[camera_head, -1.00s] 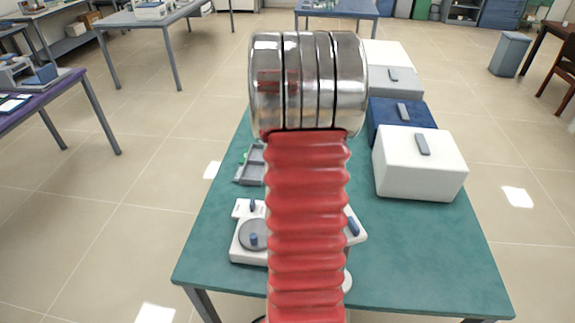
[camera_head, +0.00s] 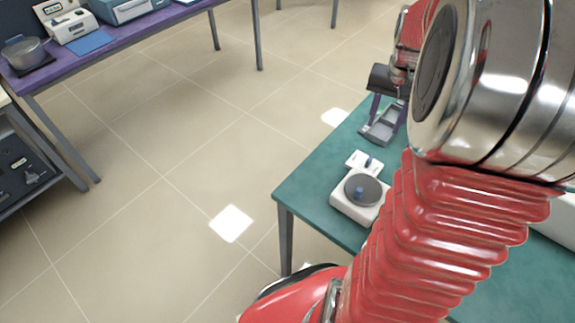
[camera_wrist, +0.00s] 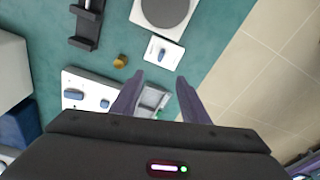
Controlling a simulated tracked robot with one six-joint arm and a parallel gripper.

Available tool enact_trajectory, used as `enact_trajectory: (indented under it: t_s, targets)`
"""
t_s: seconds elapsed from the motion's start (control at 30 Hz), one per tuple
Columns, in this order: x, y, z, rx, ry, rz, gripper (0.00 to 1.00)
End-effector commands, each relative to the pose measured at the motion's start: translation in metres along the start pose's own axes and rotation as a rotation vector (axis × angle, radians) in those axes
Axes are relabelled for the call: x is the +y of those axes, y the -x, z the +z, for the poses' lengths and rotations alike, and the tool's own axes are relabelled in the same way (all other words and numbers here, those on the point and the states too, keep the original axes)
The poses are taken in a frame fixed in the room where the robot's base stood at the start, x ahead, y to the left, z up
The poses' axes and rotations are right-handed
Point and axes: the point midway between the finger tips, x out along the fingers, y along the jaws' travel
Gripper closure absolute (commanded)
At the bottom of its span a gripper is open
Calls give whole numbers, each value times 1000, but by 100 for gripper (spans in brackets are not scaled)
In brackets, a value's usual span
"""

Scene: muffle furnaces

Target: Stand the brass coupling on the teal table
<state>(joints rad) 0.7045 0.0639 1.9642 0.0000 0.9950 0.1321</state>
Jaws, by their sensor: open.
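The small brass coupling (camera_wrist: 120,61) is on the teal table (camera_wrist: 215,40) in the wrist view, left of a small white device and above a white panel. It is too small to tell whether it stands or lies. In the head view the table (camera_head: 318,192) shows, but I do not make out the coupling; my arm covers much of the tabletop. My gripper (camera_wrist: 160,77) is open with nothing between its two purple fingers. The coupling is apart from it, ahead and left of the fingertips. The gripper (camera_head: 387,108) also shows over the table's far part in the head view.
A grey tray (camera_wrist: 151,99) shows between and beyond the fingers. A scale with a round pan (camera_wrist: 165,10), a small white device (camera_wrist: 163,52), a white panel with blue knobs (camera_wrist: 88,88) and a dark holder (camera_wrist: 87,27) crowd the area. A purple table (camera_head: 150,32) stands left, across open floor.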

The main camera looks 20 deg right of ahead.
Motion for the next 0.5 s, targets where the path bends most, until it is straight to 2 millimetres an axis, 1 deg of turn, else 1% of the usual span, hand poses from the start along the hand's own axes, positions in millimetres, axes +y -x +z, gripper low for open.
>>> enact_trajectory:
  t_s: [0.03,0.2,0.37,0.5]
  targets:
    - [-16,10,11,20,42,-7,59]
    - [-56,36,48,73,167,-31,59]
    - [-87,55,86,123,283,-58,59]
    - [-108,69,122,166,383,-85,59]
